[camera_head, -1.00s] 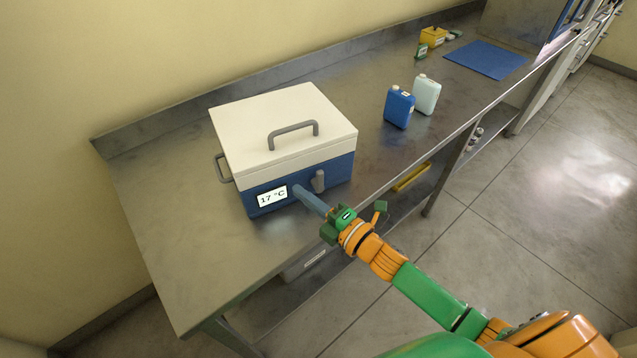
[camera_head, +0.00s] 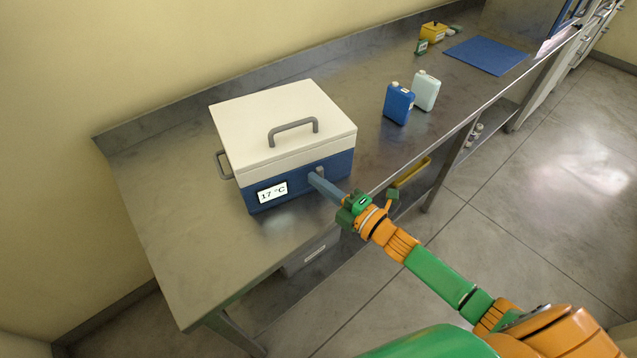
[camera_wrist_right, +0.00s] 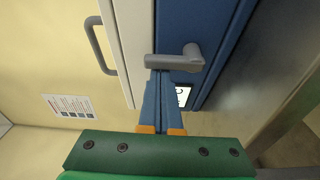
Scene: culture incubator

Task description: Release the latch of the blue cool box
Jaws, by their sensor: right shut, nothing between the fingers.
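The blue cool box (camera_head: 330,172) stands on the steel bench with its white lid (camera_head: 250,115) closed. Its grey latch (camera_head: 320,169) is on the front, right of the display, and partly hidden by my right gripper there. In the right wrist view the latch (camera_wrist_right: 172,61) lies across the seam between white lid and blue body. My right gripper (camera_head: 314,179) is shut and empty, its blue fingers pointing at the latch. In the wrist view the fingertips (camera_wrist_right: 158,74) are right at the latch's side; I cannot tell whether they touch it. My left gripper is not in view.
The lid has a grey handle (camera_head: 292,126), and another handle (camera_head: 222,165) is on the left side. A blue bottle (camera_head: 398,104) and a pale bottle (camera_head: 425,91) stand to the right. A blue mat (camera_head: 487,56) lies farther back. The bench left of the box is clear.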

